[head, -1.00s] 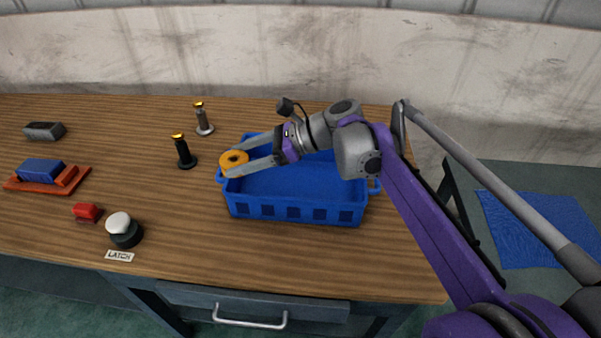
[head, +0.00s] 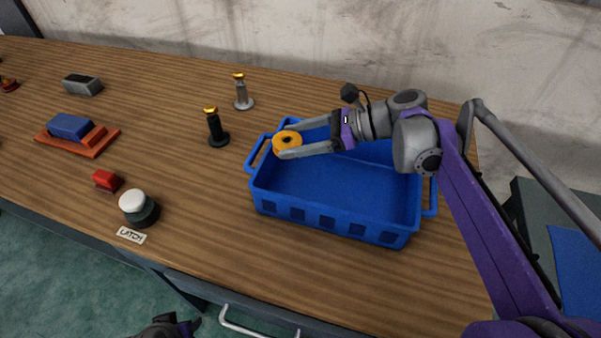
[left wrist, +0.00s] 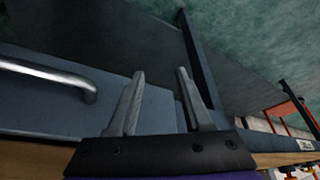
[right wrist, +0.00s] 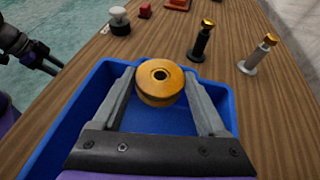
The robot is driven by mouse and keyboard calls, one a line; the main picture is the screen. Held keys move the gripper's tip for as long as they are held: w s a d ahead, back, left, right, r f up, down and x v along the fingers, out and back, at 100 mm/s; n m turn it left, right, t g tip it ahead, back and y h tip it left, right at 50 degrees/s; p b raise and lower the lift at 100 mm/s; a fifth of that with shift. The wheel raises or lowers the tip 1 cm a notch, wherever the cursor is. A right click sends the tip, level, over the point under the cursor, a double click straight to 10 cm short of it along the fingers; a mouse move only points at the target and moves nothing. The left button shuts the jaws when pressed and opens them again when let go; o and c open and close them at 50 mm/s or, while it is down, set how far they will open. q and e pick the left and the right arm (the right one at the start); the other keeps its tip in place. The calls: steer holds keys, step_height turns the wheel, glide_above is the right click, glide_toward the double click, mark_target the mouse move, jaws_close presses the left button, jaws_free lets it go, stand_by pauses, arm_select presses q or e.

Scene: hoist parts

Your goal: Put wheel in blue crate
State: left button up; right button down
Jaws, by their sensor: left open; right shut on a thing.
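The wheel (head: 280,146) is a yellow-orange disc with a dark centre hole. My right gripper (head: 288,144) is shut on it, with a finger on either side. The right wrist view also shows the wheel (right wrist: 160,92) between the two fingertips. The blue crate (head: 330,222) stands on the right part of the bench. The wheel is above the crate's back left corner, near the rim; its exact height is hard to tell. My left gripper (left wrist: 160,75) is open and empty, low in front of the bench; only part of it shows at the bottom of the head view.
Black (head: 216,128) and grey (head: 242,92) posts with golden tops stand left of the crate. A white-topped button (head: 137,205), a red block (head: 107,181) and a blue block on an orange base (head: 76,128) are farther left. A drawer handle (head: 250,325) sticks out in front.

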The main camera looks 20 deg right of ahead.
mark_target(296, 179)
step_height(296, 179, down, 10)
steer(key=shift+w+r+b, duration=0.1)
steer(key=shift+b, duration=1.05)
jaws_free()
steer(key=shift+f, duration=0.2)
steer(key=shift+r, duration=0.25)
steer(key=p+v, duration=0.2)
steer(key=v, duration=1)
steer(key=shift+f, duration=0.1)
